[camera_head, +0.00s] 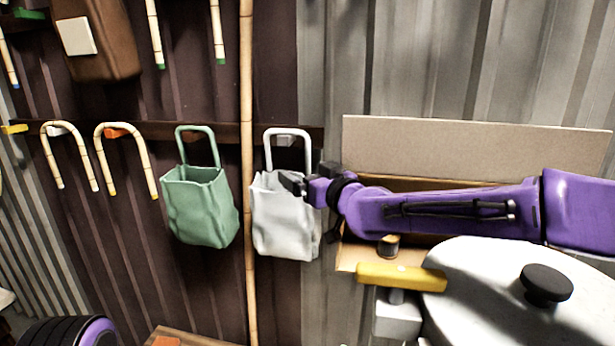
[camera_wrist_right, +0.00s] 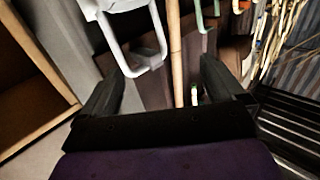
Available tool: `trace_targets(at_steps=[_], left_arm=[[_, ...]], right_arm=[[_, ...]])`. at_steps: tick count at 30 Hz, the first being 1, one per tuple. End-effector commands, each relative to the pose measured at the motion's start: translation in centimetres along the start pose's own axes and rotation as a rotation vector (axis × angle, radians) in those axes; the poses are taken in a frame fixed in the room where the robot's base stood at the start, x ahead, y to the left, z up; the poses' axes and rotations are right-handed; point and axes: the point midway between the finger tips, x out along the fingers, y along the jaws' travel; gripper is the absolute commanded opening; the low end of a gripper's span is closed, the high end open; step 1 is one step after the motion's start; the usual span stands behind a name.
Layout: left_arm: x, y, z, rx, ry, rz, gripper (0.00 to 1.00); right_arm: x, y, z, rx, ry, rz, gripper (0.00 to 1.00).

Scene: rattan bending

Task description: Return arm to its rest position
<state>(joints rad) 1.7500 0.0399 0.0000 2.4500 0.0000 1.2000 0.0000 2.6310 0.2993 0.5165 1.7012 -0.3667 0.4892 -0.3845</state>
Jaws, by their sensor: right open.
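My right arm comes in from the right in the head view, and its black gripper (camera_head: 292,182) is in front of the white bag's upper part. In the right wrist view the right gripper (camera_wrist_right: 165,78) is open, with nothing between its two black fingers. The white bag (camera_head: 286,232) hangs by its handle from the wall rail; its pale handle (camera_wrist_right: 148,52) also seems to show in the wrist view, beyond the fingers. The head view does not show whether finger and bag touch. My left gripper is in neither view.
A green bag (camera_head: 200,210) and bent canes (camera_head: 128,150) hang to the left. A tall bamboo pole (camera_head: 247,90) stands beside the white bag. A cardboard box (camera_head: 470,145) is behind my arm. A white round-lidded vessel (camera_head: 480,300) and yellow handle (camera_head: 400,277) lie below it.

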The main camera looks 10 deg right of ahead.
Motion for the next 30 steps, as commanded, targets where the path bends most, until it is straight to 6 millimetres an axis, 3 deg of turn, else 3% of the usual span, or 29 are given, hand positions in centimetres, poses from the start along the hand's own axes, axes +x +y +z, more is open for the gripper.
trace_targets(at_steps=[6, 10, 18, 25, 30], left_arm=[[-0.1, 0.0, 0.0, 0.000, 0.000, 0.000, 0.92], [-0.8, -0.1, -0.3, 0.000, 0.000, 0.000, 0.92], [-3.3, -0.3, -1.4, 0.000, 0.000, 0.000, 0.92], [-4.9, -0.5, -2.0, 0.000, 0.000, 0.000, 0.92], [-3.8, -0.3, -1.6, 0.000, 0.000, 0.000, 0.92]], right_arm=[[0.1, 0.0, -0.1, 0.000, 0.000, -0.001, 0.96], [1.3, 0.0, -0.2, 0.000, -0.001, -0.001, 0.96], [7.1, 0.0, -0.3, 0.002, -0.002, -0.001, 0.96], [11.0, 0.0, -0.1, 0.001, -0.002, 0.000, 0.96], [9.0, -2.0, -0.1, -0.003, -0.001, -0.006, 0.96]])
